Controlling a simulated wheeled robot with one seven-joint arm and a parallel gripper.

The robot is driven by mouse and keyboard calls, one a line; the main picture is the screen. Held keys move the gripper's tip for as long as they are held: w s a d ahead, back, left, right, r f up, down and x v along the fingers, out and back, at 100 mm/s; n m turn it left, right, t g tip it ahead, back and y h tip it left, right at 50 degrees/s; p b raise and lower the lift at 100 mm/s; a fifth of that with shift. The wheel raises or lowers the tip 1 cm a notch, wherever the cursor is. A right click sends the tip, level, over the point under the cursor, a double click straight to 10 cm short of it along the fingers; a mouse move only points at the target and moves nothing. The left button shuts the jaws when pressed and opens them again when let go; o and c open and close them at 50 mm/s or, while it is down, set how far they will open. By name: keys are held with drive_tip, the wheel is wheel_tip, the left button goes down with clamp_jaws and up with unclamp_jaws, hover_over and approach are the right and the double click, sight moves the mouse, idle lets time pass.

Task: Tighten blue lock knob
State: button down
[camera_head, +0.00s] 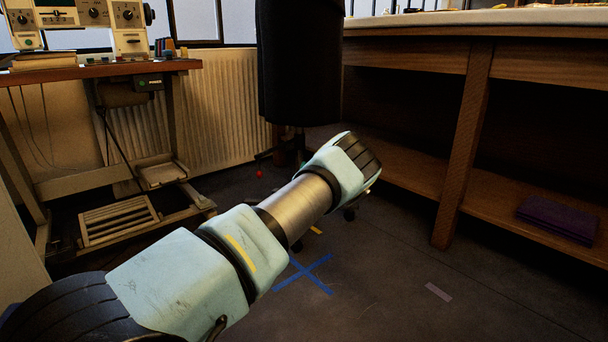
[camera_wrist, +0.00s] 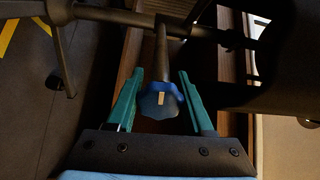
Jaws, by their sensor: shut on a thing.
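In the wrist view the blue lock knob (camera_wrist: 158,100) has a lobed rim and a pale tan mark on its face. It sits on a dark rod (camera_wrist: 162,50) that runs to a dark horizontal bar. My gripper (camera_wrist: 161,76) has its two green fingers on either side of the knob and is shut on it. In the head view my arm reaches toward the base of a dark dress form (camera_head: 300,60). The gripper and the knob are hidden there behind my arm.
A wooden workbench (camera_head: 468,130) with a lower shelf stands on the right, with a purple folded item (camera_head: 557,220) on it. A sewing table (camera_head: 120,68) and a radiator (camera_head: 225,95) are at left. A blue taped cross (camera_head: 305,273) marks open floor.

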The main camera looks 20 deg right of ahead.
drive_tip(key=shift+c, duration=1.7)
unclamp_jaws()
drive_tip(key=shift+s+a+p, duration=0.1)
drive_tip(key=shift+s+p, duration=0.25)
drive_tip(key=shift+s, duration=0.15)
drive_tip(key=p+v, duration=0.3)
drive_tip(key=v, duration=0.6)
drive_tip(key=shift+s+a, duration=0.15)
drive_tip(key=shift+s, duration=0.2)
drive_tip(key=shift+a, duration=0.1)
